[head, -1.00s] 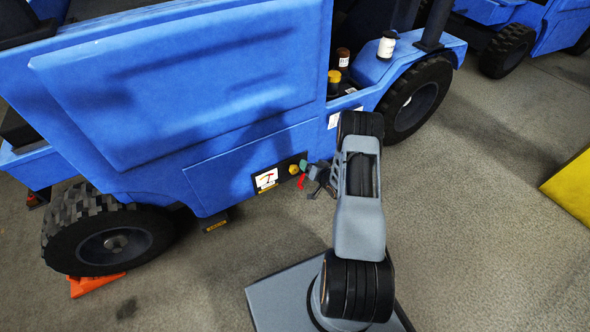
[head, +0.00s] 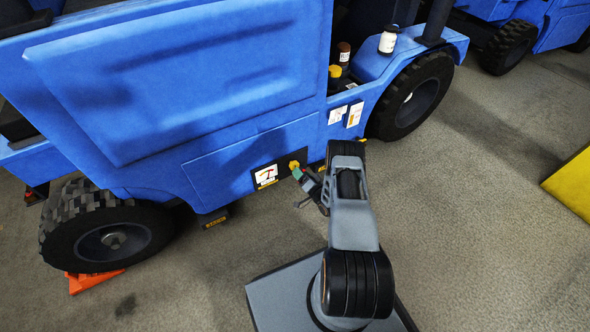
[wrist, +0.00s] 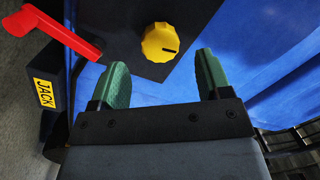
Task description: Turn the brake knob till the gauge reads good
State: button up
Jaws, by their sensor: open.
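The brake knob (wrist: 160,42) is a round yellow knob with a dark pointer mark, on a black panel; in the wrist view its mark points right. It also shows in the head view (head: 294,165), just right of the gauge. The gauge (head: 266,176) has a white face with a red arc and a dark needle, too small to read exactly. My gripper (wrist: 160,82) has green fingers, open and empty. The knob lies ahead of the fingertips, between them in the picture and apart from both. In the head view my gripper (head: 305,177) is close beside the knob.
A red lever (wrist: 62,34) stands left of the knob in the wrist view, near a black block labelled JACK (wrist: 45,92). The blue vehicle (head: 160,90) has bottles on its ledge. An orange chock (head: 95,282) sits under a wheel. Open floor lies right.

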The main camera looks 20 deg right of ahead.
aim_at(294, 164)
jog(key=shift+b+x, duration=0.7)
jog(key=shift+x, duration=1.95)
jog(key=shift+c, duration=0.3)
jog(key=c, duration=0.9)
jog(key=shift+o, duration=0.2)
jog(key=shift+n, duration=0.3)
jog(key=shift+n+b, duration=0.45)
jog(key=shift+n, duration=0.75)
jog(key=shift+n+g+b, duration=0.3)
jog(key=shift+n+b, duration=0.05)
jog(key=shift+n, duration=1.25)
